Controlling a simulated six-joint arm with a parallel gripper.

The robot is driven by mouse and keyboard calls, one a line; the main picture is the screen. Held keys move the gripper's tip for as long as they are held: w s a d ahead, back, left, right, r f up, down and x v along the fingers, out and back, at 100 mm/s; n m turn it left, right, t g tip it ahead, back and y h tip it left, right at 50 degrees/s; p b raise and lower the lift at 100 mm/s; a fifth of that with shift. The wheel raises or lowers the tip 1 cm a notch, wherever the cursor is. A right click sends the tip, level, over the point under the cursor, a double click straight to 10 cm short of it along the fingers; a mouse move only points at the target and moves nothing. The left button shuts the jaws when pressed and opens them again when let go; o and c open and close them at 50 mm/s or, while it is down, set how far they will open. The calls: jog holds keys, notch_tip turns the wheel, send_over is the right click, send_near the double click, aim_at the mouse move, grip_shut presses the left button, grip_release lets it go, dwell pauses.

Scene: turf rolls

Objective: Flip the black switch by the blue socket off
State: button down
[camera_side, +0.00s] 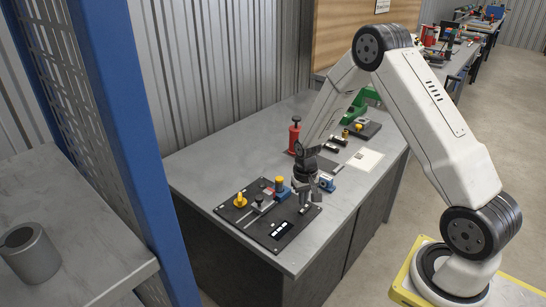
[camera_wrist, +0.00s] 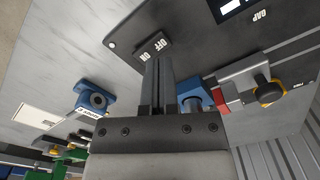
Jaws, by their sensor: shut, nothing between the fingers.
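The black switch (camera_wrist: 151,45), with OFF and ON lettering beside it, sits near a corner of the dark panel (camera_wrist: 208,58). My gripper (camera_wrist: 158,62) is shut and empty, its tips just by the switch in the wrist view; I cannot tell whether they touch it. Which way the switch is tipped is not clear. A blue socket (camera_wrist: 190,88) stands on the panel to the right of the fingers, partly hidden by them. In the side view my gripper (camera_side: 305,198) points down over the right end of the panel (camera_side: 255,222), and the switch is too small to make out.
A separate blue block with a round hole (camera_wrist: 95,99) lies on the bench left of my gripper. A red cylinder (camera_side: 294,138) stands farther back. The bench front is clear.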

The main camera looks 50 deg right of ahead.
aim_at(302, 212)
jog(key=shift+r, duration=2.15)
jog(key=s+a+r+n+t, duration=0.2)
jog(key=s+a+r+n, duration=0.4)
jog(key=s+a+r, duration=0.4)
jog(key=shift+s+a+t, duration=0.3)
jog(key=shift+s+a, duration=0.9)
jog(key=shift+a, duration=0.7)
jog(key=shift+r, duration=0.1)
